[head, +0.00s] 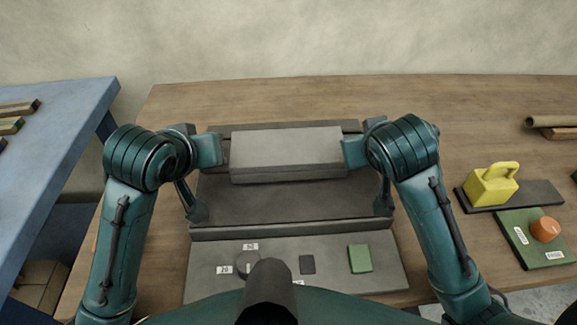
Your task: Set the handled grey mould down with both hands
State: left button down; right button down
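The handled grey mould (288,155) is a long, level grey block in the middle of the head view, above or on a dark grey bed (290,206). I cannot tell whether it touches the bed. My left gripper (219,150) is at its left end and my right gripper (347,152) is at its right end, both pointing inward. The mould's handles are mostly hidden by the grippers. The finger gaps do not show, so I cannot tell whether either gripper is closed on a handle.
A front panel carries small labels, a round dark disc (247,264) and a green pad (360,258). At right are a yellow handled block (492,185) on a dark plate and an orange knob (545,229) on a green board. A blue table (62,115) stands left.

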pick_arm(q)
jog(key=shift+w, duration=0.1)
pick_arm(e)
jog(key=shift+f, duration=0.1)
pick_arm(q)
jog(key=c, duration=1.5)
grip_release()
jog(key=shift+d, duration=0.1)
pick_arm(e)
jog(key=c, duration=1.5)
grip_release()
jog(key=shift+f, duration=0.1)
